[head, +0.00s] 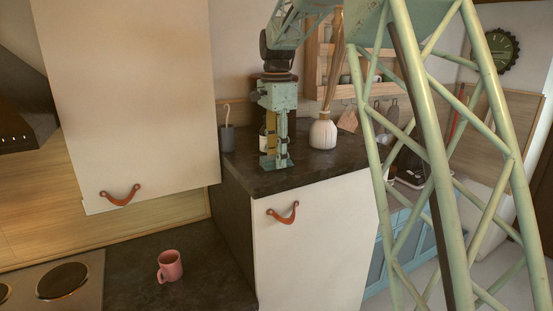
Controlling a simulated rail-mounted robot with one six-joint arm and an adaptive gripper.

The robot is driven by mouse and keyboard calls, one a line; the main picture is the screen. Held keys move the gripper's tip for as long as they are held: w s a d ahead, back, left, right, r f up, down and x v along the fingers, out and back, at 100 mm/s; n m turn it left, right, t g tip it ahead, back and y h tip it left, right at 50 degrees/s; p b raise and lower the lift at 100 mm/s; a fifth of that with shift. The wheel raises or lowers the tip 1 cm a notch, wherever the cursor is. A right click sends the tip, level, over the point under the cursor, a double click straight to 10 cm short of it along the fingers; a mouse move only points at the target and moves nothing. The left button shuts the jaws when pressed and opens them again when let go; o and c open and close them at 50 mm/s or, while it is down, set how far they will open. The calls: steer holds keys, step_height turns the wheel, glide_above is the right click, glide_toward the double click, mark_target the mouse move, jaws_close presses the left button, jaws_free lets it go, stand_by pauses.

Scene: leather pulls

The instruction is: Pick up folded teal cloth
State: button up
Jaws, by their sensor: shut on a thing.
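My gripper (274,152) points straight down over the dark top of the tall cabinet, near its front left part. It is shut on a small teal piece at its fingertips, which I take to be the folded teal cloth (275,163). The cloth is close in colour to my gripper, and its upper part is hidden by the fingers. It is very low over the dark counter (333,170); I cannot tell whether it still touches it.
A white vase (323,133) stands just right of my gripper. A pink mug (170,266) sits on the lower counter. A white upper cabinet (130,95) hangs at left.

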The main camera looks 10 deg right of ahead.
steer(key=shift+r, duration=1.7)
steer(key=s+a+b, duration=0.1)
steer(key=s+a, duration=0.1)
steer(key=s, duration=0.5)
steer(key=s+a+r+b, duration=0.1)
steer(key=s+a, duration=0.2)
steer(key=s, duration=0.5)
steer(key=shift+r, duration=0.2)
steer(key=shift+s, duration=0.1)
steer(key=shift+o, duration=0.2)
